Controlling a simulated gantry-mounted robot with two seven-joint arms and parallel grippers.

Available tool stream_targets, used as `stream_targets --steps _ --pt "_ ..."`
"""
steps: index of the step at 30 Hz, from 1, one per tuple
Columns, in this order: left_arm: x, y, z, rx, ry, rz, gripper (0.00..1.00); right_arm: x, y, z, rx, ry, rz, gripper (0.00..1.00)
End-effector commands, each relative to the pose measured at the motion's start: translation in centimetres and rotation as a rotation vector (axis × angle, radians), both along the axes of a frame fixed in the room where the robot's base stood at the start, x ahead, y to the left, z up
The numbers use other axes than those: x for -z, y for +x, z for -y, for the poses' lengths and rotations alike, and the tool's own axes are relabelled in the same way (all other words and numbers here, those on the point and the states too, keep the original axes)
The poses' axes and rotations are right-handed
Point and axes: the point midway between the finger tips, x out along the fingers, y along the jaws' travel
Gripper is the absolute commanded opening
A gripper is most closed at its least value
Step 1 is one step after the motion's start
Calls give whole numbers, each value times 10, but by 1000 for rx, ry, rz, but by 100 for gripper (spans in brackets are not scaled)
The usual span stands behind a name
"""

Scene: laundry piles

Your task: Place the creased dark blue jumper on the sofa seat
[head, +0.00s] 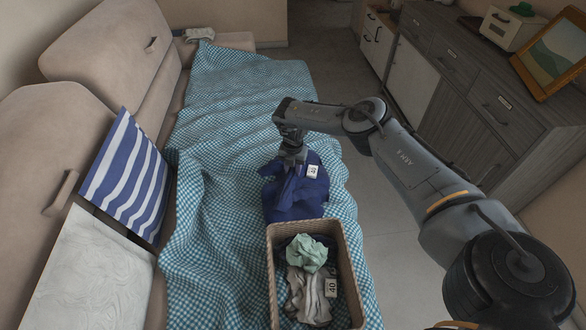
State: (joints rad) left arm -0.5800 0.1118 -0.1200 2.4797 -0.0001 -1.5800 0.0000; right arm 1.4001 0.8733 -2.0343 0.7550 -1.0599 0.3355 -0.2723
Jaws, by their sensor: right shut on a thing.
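The creased dark blue jumper (298,192) is bunched up with a white "40" tag on its right side, just beyond the wicker basket. My right gripper (292,160) is shut on the top of the jumper, coming down from above. The jumper's lower end reaches the basket's far rim in the picture; I cannot tell whether it rests on the cloth or hangs just over it. The sofa seat is covered by a teal checked blanket (230,120). My left gripper is not in view.
A wicker basket (274,290) with crumpled clothes, including a mint green one (306,253), stands on the blanket. A blue striped cushion (126,178) leans at the sofa back. A grey sideboard (470,75) stands to the right. The far blanket is clear.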

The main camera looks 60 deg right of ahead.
Motion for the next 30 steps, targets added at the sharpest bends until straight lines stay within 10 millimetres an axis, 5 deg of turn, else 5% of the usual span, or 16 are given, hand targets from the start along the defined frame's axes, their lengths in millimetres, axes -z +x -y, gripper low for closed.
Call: stream_targets --steps 1,2,6,19,30 --pt "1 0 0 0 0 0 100 2 0 0 0 0 0 0" --pt "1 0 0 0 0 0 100 2 0 0 0 0 -1 36" --pt "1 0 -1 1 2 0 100 2 0 0 -1 0 0 58" --pt "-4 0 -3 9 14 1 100 -7 0 0 0 0 1 59" --pt "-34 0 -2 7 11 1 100 -70 1 0 0 1 3 59"
